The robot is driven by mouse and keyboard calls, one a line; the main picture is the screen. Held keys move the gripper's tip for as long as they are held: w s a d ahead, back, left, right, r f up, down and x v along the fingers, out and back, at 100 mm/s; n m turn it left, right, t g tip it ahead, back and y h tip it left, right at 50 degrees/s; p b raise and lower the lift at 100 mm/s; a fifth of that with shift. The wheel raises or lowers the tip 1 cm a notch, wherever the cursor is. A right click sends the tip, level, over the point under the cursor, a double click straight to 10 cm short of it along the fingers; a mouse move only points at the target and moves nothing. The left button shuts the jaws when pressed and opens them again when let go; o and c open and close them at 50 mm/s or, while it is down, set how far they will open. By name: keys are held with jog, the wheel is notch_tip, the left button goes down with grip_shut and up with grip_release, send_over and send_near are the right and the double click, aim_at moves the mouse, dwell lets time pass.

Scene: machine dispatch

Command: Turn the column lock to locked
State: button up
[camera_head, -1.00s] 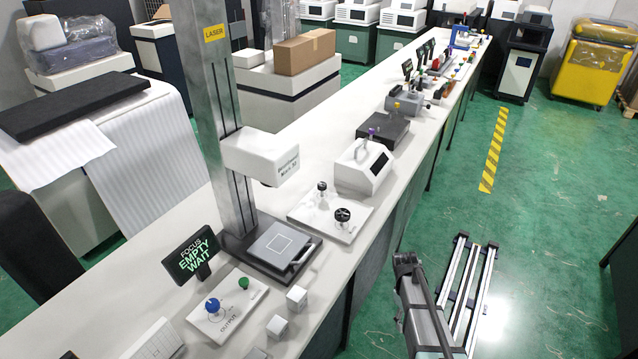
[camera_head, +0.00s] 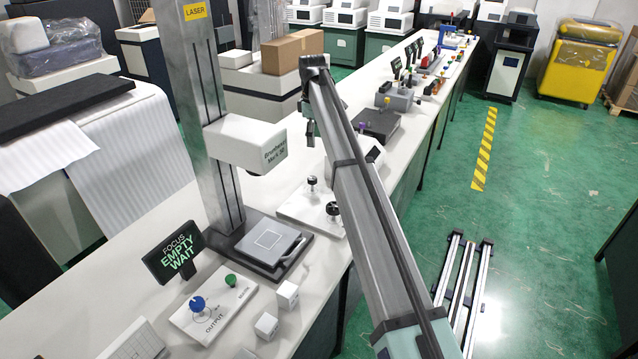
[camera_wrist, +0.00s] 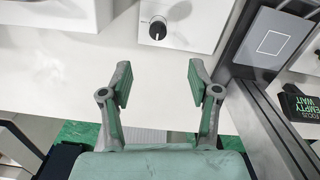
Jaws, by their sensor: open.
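A white plate (camera_head: 296,206) on the bench beside the laser column (camera_head: 215,110) carries two black knobs, a far one (camera_head: 312,182) and a near one (camera_head: 332,210). No readable label shows which is the column lock. In the wrist view one black knob (camera_wrist: 158,28) with a pale pointer line sits on a white plate (camera_wrist: 205,22), beyond my fingertips. My gripper (camera_wrist: 158,82) is open and empty, its green-padded fingers apart. In the head view my gripper (camera_head: 310,132) hangs above the bench near the laser head, and my arm hides part of the bench.
The laser head (camera_head: 248,143) juts from the column above a square bed (camera_head: 268,240). A display (camera_head: 175,252) reads FOCUS EMPTY WAIT. An output panel (camera_head: 212,318) has a blue and a green knob. White cubes (camera_head: 287,294) stand near the front edge.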

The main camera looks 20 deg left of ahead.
aim_at(312, 178)
jog(key=f+p, duration=0.1)
jog(key=f, duration=0.4)
jog(key=f+p, duration=0.1)
jog(key=f, duration=0.4)
jog(key=a+f+p, duration=0.1)
jog(key=f, duration=0.5)
jog(key=shift+w+f+p, duration=0.1)
jog(key=shift+w+p, duration=0.1)
jog(key=shift+p, duration=0.1)
jog(key=c, duration=1.1)
